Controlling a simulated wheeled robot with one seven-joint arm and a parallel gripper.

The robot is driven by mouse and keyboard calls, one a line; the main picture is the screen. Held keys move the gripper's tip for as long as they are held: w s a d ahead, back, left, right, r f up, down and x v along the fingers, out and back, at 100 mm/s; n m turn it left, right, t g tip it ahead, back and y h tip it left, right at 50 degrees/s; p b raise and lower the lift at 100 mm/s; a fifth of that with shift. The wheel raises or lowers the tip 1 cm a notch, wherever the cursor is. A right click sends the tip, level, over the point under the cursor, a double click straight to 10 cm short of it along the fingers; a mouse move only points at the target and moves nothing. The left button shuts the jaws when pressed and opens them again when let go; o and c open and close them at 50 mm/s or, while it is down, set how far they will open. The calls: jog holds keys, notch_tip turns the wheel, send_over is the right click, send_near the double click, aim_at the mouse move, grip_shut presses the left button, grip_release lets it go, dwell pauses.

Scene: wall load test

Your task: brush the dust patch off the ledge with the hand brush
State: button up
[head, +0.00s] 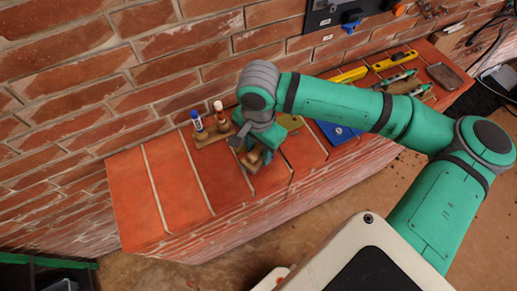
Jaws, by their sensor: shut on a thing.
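The ledge (140,190) is a red brick top running along the wall from lower left to upper right. My gripper (257,158) is low over the middle of the ledge, shut on a small wooden thing (254,157) that appears to be the hand brush. The arm and fingers hide most of it, and I cannot tell whether its bristles touch the ledge. I cannot make out a dust patch; the bare left part of the ledge looks clean, and the area around and behind my gripper is partly hidden.
A wooden holder (208,137) with two upright tubes stands left of my gripper, near the wall. A blue flat item (335,133), yellow tools (392,61) and a brown flat item (446,77) lie to the right. The ledge's left end is free.

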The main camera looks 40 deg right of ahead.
jog(key=shift+f, duration=0.75)
dwell(0.3)
jog(key=shift+s+d+r, duration=0.1)
jog(key=shift+s+d, duration=0.15)
jog(key=shift+d, duration=0.7)
jog(key=shift+s+d, duration=0.2)
jog(key=shift+d, duration=0.75)
jog(key=shift+w+a+f, duration=0.15)
jog(key=shift+w+a, duration=0.05)
jog(key=shift+a, duration=0.75)
jog(key=shift+w+a+f, duration=0.1)
jog(key=shift+w+a, duration=0.1)
jog(key=shift+a, duration=0.85)
jog(key=shift+c, duration=0.7)
